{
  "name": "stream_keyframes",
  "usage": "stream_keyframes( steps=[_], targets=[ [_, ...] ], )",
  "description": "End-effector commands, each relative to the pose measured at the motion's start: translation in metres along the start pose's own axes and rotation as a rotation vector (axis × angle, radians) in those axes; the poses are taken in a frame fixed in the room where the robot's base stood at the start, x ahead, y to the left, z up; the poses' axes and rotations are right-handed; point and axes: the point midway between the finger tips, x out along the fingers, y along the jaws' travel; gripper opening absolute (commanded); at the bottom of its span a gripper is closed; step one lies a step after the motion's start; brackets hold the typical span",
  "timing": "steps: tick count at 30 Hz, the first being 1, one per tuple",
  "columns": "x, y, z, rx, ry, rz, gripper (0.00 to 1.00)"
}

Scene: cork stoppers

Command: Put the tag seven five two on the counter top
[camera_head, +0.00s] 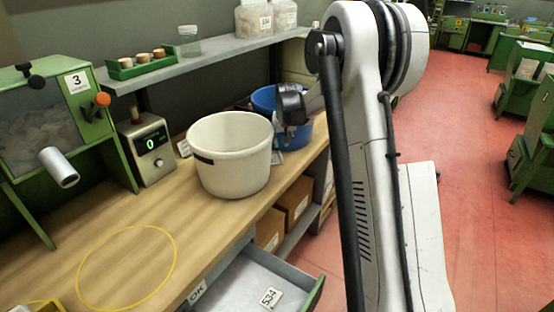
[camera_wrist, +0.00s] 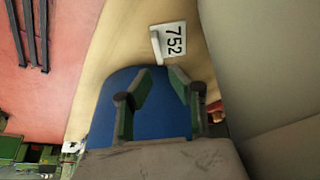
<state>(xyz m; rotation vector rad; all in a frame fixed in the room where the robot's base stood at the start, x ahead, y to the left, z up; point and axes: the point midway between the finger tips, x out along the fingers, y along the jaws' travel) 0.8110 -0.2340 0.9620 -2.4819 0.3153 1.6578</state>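The tag 752 (camera_wrist: 173,42) is a small white plate with black digits. In the wrist view it is on the tan wooden surface just beyond the blue bucket (camera_wrist: 103,122). My gripper (camera_wrist: 161,80) is open, with its two green-padded fingers apart and nothing between them. The fingers show over the blue bucket, and the tag is beyond their tips. In the head view my gripper (camera_head: 290,106) is at the blue bucket (camera_head: 264,98), partly hiding it. The wooden counter top (camera_head: 205,228) runs along the left.
A white bucket (camera_head: 228,160) stands close to the blue one. A green machine (camera_head: 45,120) and a scale (camera_head: 148,152) stand at the back left. A yellow ring (camera_head: 174,252) marks bare counter. An open drawer (camera_head: 235,285) holds a tag 534 (camera_head: 270,298).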

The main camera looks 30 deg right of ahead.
Motion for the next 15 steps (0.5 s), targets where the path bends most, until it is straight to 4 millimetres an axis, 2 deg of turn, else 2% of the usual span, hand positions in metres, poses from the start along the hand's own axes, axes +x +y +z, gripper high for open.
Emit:
stream_keyframes(
  steps=[3,11,15],
  targets=[
    [0.014,0.000,0.000,0.000,0.000,0.000,0.18],
    [0.026,0.000,0.001,0.000,0.000,0.000,0.18],
    [0.041,0.002,0.005,0.000,0.000,0.000,0.18]
  ],
)
